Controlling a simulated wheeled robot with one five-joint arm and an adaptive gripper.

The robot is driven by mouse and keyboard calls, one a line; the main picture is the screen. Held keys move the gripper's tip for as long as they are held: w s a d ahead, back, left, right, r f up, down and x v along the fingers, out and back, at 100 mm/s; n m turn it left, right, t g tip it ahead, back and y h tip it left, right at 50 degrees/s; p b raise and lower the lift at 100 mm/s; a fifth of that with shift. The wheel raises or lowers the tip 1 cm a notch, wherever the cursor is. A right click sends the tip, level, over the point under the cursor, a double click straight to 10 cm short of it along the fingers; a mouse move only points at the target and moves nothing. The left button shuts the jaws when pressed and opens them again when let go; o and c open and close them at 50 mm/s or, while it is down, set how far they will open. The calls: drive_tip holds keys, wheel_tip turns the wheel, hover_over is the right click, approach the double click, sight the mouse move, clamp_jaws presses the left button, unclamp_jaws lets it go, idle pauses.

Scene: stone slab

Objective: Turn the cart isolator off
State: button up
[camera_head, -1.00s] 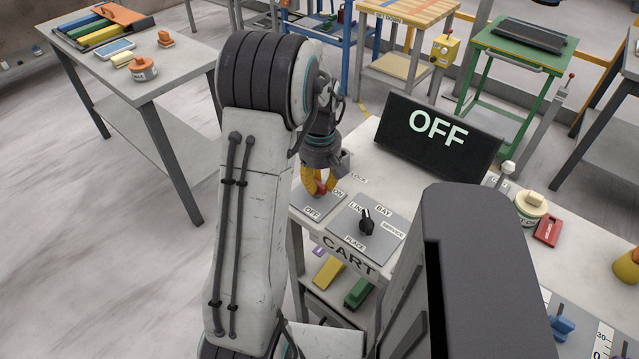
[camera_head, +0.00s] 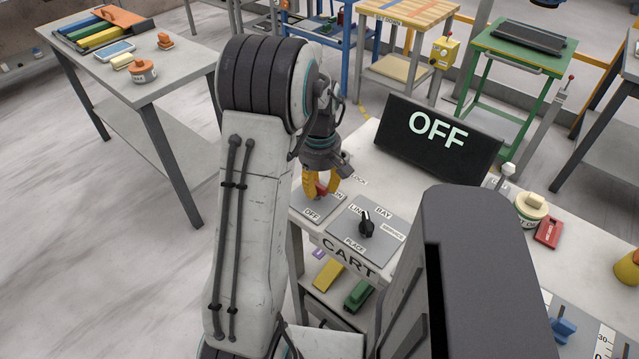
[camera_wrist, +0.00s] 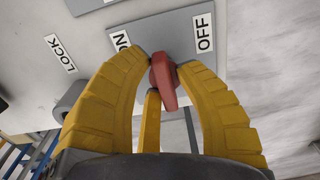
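The cart isolator is a red handle (camera_wrist: 163,80) on a grey plate (camera_wrist: 172,30), with an ON label (camera_wrist: 120,40) to its left and an OFF label (camera_wrist: 204,32) to its right in the wrist view. The handle stands between the two labels, its long side nearly upright in that view. My gripper (camera_wrist: 164,66) has its yellow fingertips against both sides of the handle. In the head view my gripper (camera_head: 320,190) is low over the plate (camera_head: 312,211) and hides most of the handle. A dark display (camera_head: 438,138) on the cart reads OFF.
A selector plate with a black knob (camera_head: 366,222) sits just right of the isolator. A LOCK label (camera_wrist: 60,53) lies left of it in the wrist view. A cream round part (camera_head: 530,206) and a red block (camera_head: 548,232) are farther right.

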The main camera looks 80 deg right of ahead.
drive_tip(key=o, duration=0.3)
drive_tip(key=shift+o, duration=0.2)
drive_tip(key=shift+d+r, duration=0.1)
drive_tip(key=shift+r, duration=0.1)
wheel_tip(320, 180, up, 12)
drive_tip(key=shift+f, duration=0.15)
idle(1.0)
